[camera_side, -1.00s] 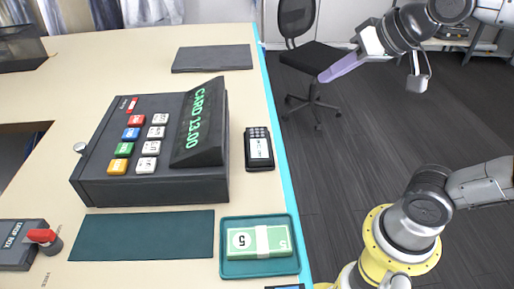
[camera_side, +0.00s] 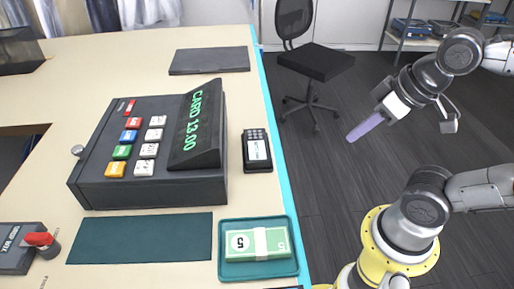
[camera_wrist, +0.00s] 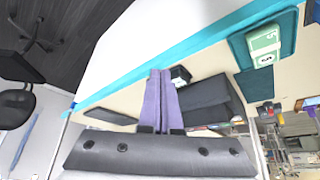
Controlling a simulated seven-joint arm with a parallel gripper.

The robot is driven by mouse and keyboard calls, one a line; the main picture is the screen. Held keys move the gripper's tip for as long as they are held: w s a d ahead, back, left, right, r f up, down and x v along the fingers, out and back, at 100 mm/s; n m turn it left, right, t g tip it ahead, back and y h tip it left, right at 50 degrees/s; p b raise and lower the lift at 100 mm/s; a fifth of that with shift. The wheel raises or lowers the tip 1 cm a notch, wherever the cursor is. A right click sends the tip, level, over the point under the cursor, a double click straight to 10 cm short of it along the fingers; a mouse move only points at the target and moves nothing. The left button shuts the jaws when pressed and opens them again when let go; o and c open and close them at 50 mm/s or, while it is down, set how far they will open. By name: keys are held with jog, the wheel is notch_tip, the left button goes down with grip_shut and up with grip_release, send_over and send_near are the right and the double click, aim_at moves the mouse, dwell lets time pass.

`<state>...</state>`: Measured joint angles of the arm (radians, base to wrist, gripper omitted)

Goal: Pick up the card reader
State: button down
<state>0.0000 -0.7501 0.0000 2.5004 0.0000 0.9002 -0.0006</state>
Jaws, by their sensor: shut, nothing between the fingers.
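The card reader (camera_side: 257,150) is a small black handheld device with a keypad and a pale screen. It lies on the counter between the cash register and the turquoise edge. In the wrist view a small dark block with a pale face (camera_wrist: 180,76), likely the card reader, shows just beyond my fingertips, partly hidden by them. My gripper (camera_side: 352,138) has purple fingers and is off the counter to the right of the card reader, apart from it. In the wrist view the fingers (camera_wrist: 160,73) are together with nothing between them.
The cash register (camera_side: 150,190) stands left of the card reader. A green tray (camera_side: 228,272) holding banknotes (camera_side: 240,243) lies in front. A dark mat (camera_side: 210,60) lies behind. The turquoise edge strip (camera_side: 281,190) bounds the counter; a chair (camera_side: 315,62) stands beyond it.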

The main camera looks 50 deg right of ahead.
jog(key=c, duration=1.5)
grip_release()
jog(key=shift+c, duration=0.2)
jog(key=o, duration=1.5)
jog(key=shift+o, duration=0.2)
